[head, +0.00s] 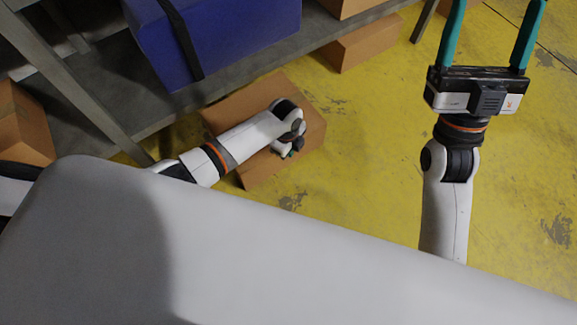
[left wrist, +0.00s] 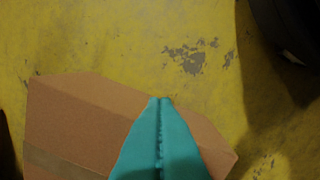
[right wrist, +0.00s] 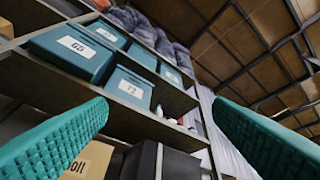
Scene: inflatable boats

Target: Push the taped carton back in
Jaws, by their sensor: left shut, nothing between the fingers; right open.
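A brown carton (head: 225,115) sits on the yellow floor at the edge of the low shelf, standing out in front of it; how much lies under the shelf is hidden. In the left wrist view the carton (left wrist: 85,115) shows a darker tape strip at lower left. My left gripper (left wrist: 160,102) is shut and empty, its teal fingers overlapping the carton in that view; whether they touch it I cannot tell. In the head view my left arm covers part of the carton. My right gripper (head: 493,8) is open and empty, raised at the right, away from the carton.
A blue box (head: 225,40) with a black strap stands on the grey shelf (head: 160,110). Other cartons sit under the shelf at right (head: 362,45) and at far left (head: 22,125). Shelves with teal bins (right wrist: 75,50) show in the right wrist view. The floor at right is clear.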

